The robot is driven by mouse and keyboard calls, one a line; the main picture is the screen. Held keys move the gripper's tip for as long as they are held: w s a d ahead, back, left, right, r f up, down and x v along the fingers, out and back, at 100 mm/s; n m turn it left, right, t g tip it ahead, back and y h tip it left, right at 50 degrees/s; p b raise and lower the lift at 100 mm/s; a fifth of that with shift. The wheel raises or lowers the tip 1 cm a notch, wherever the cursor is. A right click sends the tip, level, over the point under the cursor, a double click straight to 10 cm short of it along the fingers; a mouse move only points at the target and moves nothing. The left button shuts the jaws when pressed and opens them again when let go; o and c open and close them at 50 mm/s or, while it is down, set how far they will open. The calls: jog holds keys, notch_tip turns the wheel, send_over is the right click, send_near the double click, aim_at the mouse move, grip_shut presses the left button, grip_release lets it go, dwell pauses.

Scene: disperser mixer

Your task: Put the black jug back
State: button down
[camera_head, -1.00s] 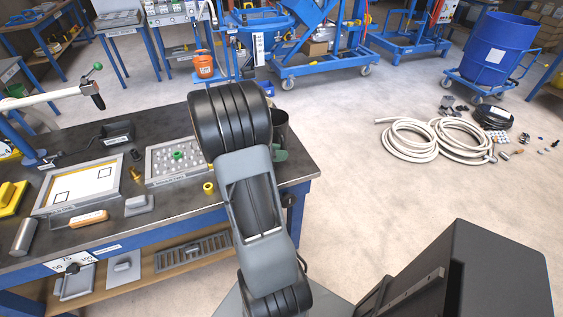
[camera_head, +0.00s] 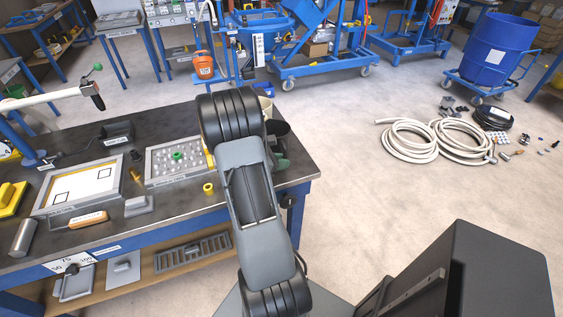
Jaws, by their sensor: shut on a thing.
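A black jug (camera_head: 281,138) shows in part beside the right side of my raised arm, over the right end of the dark workbench top (camera_head: 105,215). My arm hides its left part, so I cannot tell whether it stands on the bench or hangs just above it. My gripper is hidden behind my own arm links. A small grey-green thing (camera_head: 281,165) shows just below the jug, partly covered; I cannot tell what it is.
A cream container (camera_head: 267,106) shows partly behind my arm. A grey tray with pegs (camera_head: 178,160), a yellow ring (camera_head: 208,189) and a framed white panel (camera_head: 80,186) lie on the bench. Coiled hoses (camera_head: 435,140) lie on the floor to the right.

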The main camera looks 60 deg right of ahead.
jog(key=shift+f, duration=0.1)
jog(key=shift+f, duration=0.15)
jog(key=c, duration=1.1)
grip_release()
jog(key=shift+r, duration=0.4)
jog(key=v, duration=1.2)
jog(key=s+a+r+m+t+y, duration=0.1)
jog(key=a+r+m+t+y, duration=0.1)
jog(key=a, duration=0.7)
jog(key=s+a+r+m+t+y, duration=0.1)
jog(key=a+m+t+y, duration=0.4)
jog(key=a, duration=0.5)
jog(key=s+a+r+m+t+y, duration=0.1)
jog(key=a+r+m+t+y, duration=0.2)
jog(key=a, duration=0.6)
jog(key=shift+s+a+r+m+t+y, duration=0.15)
jog(key=shift+a+r+m+t+y, duration=0.2)
jog(key=shift+t+y, duration=0.2)
